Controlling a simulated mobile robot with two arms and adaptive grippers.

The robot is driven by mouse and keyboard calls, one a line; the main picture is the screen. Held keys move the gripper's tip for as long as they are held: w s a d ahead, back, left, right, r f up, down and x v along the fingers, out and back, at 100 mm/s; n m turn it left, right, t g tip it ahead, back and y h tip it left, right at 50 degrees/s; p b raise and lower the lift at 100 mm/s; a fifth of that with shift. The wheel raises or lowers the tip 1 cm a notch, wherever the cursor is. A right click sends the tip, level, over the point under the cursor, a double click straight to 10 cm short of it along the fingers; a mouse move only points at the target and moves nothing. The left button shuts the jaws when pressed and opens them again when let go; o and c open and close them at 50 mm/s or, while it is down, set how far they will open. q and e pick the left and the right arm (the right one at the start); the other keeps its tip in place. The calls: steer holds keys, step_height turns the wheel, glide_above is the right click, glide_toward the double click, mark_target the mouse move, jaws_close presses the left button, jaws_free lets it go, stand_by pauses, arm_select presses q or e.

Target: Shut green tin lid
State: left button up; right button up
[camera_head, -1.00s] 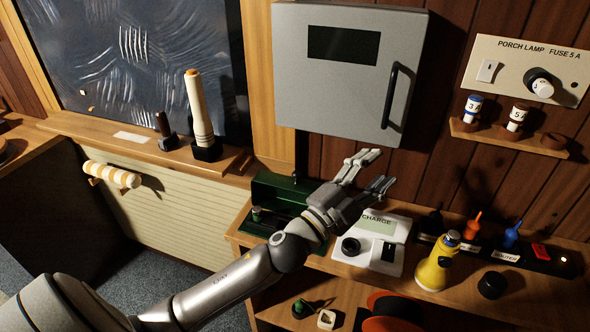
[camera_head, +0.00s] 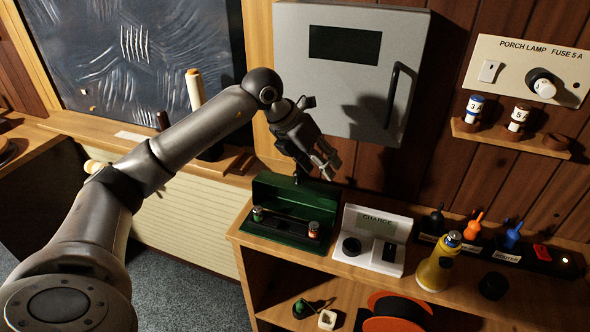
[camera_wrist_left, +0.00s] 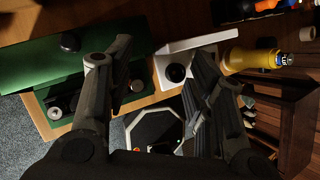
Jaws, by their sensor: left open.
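The green tin (camera_head: 285,238) sits on the wooden bench with its green lid (camera_head: 277,189) standing up at the back, so the tin is open. In the left wrist view the lid (camera_wrist_left: 40,62) shows at left, beside one finger of my open gripper (camera_wrist_left: 165,75). My right gripper is in neither view.
A white charger (camera_head: 355,262) stands just right of the tin, then a yellow bottle (camera_head: 433,268) and a row of small coloured tools. A grey wall cabinet (camera_head: 350,80) hangs close behind my left gripper. A lower shelf holds small items.

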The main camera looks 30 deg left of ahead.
mark_target(297, 173)
arm_select(q)
steer(key=s+a+r+n+y, duration=0.1)
steer(key=a+r+y, duration=0.15)
steer(key=a, duration=0.65)
steer(key=shift+g+y, duration=0.3)
steer(key=shift+y, duration=0.15)
steer(key=p+x, duration=0.3)
steer(key=x, duration=0.8)
steer(key=shift+s+f, duration=0.15)
steer(key=shift+f, duration=0.05)
jaws_close()
